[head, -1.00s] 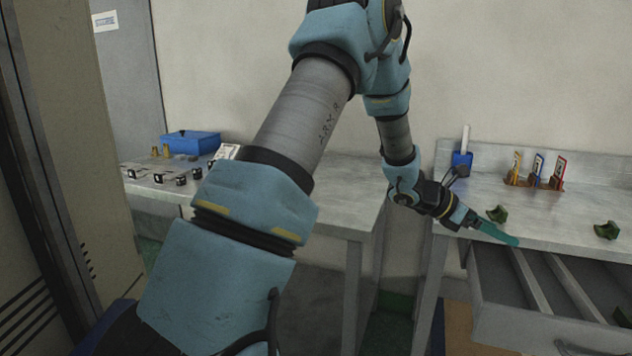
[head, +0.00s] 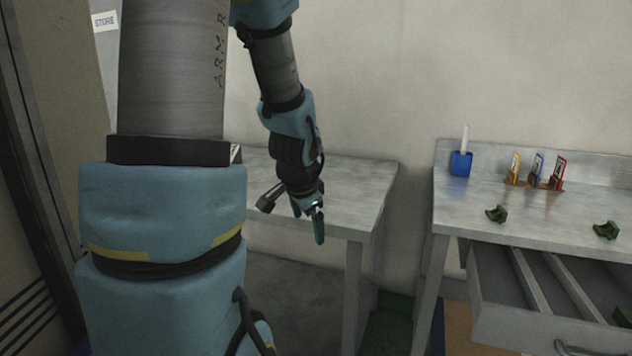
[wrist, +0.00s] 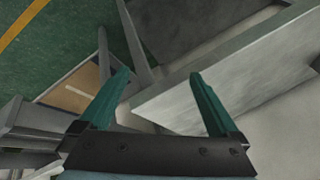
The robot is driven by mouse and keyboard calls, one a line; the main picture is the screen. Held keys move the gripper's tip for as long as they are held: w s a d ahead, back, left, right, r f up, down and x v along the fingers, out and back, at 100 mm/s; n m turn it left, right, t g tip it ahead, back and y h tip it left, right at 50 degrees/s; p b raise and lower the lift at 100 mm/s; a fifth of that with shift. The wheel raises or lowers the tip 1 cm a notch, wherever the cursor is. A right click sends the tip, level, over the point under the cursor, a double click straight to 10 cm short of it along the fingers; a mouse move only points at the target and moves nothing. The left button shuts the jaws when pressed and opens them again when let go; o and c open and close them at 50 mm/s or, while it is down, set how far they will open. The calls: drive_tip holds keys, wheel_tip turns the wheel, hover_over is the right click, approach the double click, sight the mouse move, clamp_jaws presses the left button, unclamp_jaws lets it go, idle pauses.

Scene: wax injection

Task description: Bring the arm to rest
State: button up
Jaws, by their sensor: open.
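My gripper (head: 308,222) hangs with its fingers pointing down at the front of the left grey table (head: 350,190). In the wrist view my gripper (wrist: 165,100) shows two teal fingers spread apart with nothing between them. The table's edge and the floor lie beyond the fingers there. My arm stands large on the left of the head view and hides part of the left table and what stood on it.
The right workbench (head: 455,215) holds a blue holder (head: 461,164), several coloured cards in a rack (head: 535,182) and two green pieces (head: 497,213) (head: 606,230). Its drawer (head: 530,310) stands open. A gap separates the two tables.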

drive_tip(key=s+a+n+g, duration=0.3)
drive_tip(key=s+a+n, duration=0.2)
drive_tip(key=s+n, duration=0.4)
wheel_tip(320, 180, down, 12)
drive_tip(key=s+n+g+b, duration=0.1)
drive_tip(key=s+b, duration=0.2)
drive_tip(key=b, duration=0.7)
wheel_tip(320, 180, up, 14)
drive_tip(key=p, duration=1.3)
drive_tip(key=shift+w+y+p, duration=0.2)
drive_tip(key=shift+y+p, duration=0.1)
drive_tip(key=shift+p, duration=0.05)
drive_tip(key=shift+d, duration=0.1)
